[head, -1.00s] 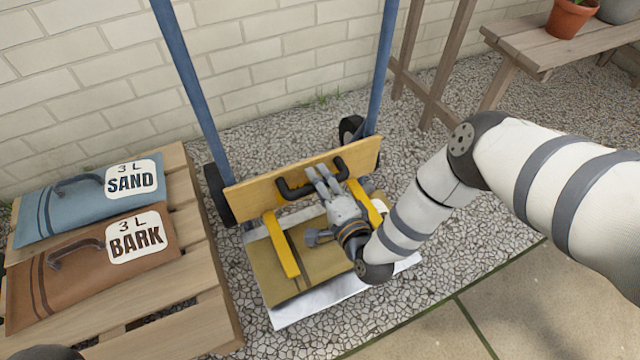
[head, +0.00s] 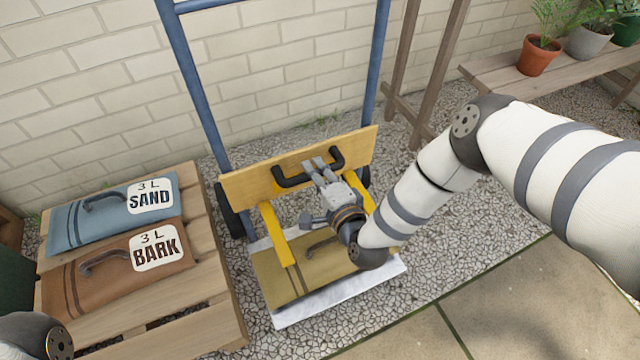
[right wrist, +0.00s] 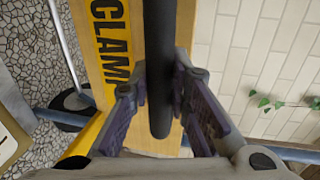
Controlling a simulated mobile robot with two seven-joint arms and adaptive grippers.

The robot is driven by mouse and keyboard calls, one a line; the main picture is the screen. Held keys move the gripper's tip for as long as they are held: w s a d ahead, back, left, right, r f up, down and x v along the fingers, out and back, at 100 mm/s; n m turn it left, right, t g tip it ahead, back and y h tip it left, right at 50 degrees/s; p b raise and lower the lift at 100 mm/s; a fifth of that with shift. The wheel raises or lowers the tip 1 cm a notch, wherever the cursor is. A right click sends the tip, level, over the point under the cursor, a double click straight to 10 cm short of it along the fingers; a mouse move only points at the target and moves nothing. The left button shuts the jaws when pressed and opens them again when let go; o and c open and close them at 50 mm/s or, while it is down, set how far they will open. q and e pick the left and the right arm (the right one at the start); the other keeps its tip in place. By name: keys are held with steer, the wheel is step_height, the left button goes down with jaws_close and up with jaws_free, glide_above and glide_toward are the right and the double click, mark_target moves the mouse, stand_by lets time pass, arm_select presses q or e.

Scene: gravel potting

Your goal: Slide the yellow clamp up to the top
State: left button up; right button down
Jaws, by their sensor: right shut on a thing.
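The yellow clamp (head: 350,154) is a wide board with a black handle (head: 280,182) and two yellow arms pointing down. It spans the blue rails of a hand truck, low down, just above a tan bag (head: 281,279). My right gripper (head: 316,166) is shut on the clamp's black handle. In the right wrist view, the fingers (right wrist: 160,100) sit on either side of the black bar (right wrist: 160,60), with the lettered clamp board (right wrist: 113,40) behind. My left gripper is out of view; only a joint of that arm shows at the lower left.
The hand truck's blue rails (head: 201,90) rise before a brick wall. The tan bag lies on its silver plate (head: 300,315). A pallet (head: 213,262) at left carries sand (head: 90,217) and bark (head: 80,285) bags. A bench (head: 500,85) with potted plants is at the back right.

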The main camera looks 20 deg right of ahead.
arm_select(q)
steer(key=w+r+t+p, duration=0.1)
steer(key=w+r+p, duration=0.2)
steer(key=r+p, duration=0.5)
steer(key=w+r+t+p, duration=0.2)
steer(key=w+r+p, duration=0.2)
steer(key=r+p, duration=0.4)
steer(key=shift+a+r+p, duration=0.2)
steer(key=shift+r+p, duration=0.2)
steer(key=shift+p, duration=0.9)
arm_select(e)
step_height(320, 180, up, 29)
steer(key=shift+w, duration=0.15)
steer(key=c, duration=1.7)
jaws_free()
steer(key=shift+o, duration=1.1)
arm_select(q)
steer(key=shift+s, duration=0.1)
arm_select(e)
steer(key=shift+f, duration=0.1)
steer(key=v, duration=1.2)
